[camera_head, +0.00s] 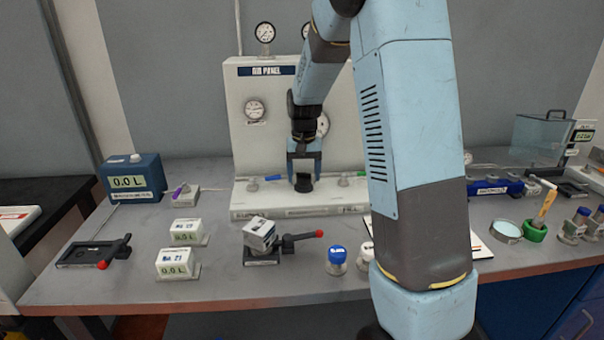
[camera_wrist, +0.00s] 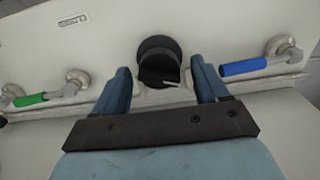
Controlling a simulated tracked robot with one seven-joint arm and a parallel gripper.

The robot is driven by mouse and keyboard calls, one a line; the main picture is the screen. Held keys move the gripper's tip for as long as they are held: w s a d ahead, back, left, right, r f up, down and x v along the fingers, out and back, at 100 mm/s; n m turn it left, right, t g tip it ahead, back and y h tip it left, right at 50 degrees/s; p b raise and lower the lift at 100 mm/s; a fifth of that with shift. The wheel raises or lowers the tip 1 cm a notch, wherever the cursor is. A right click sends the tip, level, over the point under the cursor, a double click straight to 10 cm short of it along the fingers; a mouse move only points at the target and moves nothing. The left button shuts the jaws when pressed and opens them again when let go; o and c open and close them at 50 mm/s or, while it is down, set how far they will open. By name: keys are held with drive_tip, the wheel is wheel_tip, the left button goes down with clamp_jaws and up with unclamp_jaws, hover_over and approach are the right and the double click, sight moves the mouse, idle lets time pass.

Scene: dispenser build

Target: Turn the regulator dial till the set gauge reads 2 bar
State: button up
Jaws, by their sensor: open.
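The regulator dial (camera_wrist: 158,62) is a black round knob low on the white air panel (camera_head: 240,130). In the wrist view it lies between the two fingers of my gripper (camera_wrist: 162,82), with a gap on each side. My gripper is open. In the head view my gripper (camera_head: 304,165) is at the dial (camera_head: 303,183), which shows just below it. A gauge (camera_head: 323,124) behind my arm is partly hidden, and another gauge (camera_head: 254,110) is at the panel's left. I cannot read either one, or tell which is the set gauge.
A blue-handled valve (camera_wrist: 244,66) and a green-handled valve (camera_wrist: 32,100) flank the dial. A round gauge (camera_head: 265,32) stands atop the panel.

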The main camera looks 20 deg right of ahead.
sight(304, 173)
wheel_tip(304, 173, up, 14)
drive_tip(key=shift+f, duration=0.15)
idle(0.5)
drive_tip(key=s+r+n+t, duration=0.1)
drive_tip(key=s+r+t, duration=0.35)
drive_tip(key=s, duration=1.05)
drive_tip(key=s+n+t, duration=0.1)
drive_tip(key=s, duration=1.6)
drive_tip(key=shift+a+f, duration=0.2)
drive_tip(key=shift+f, duration=0.1)
idle(3.2)
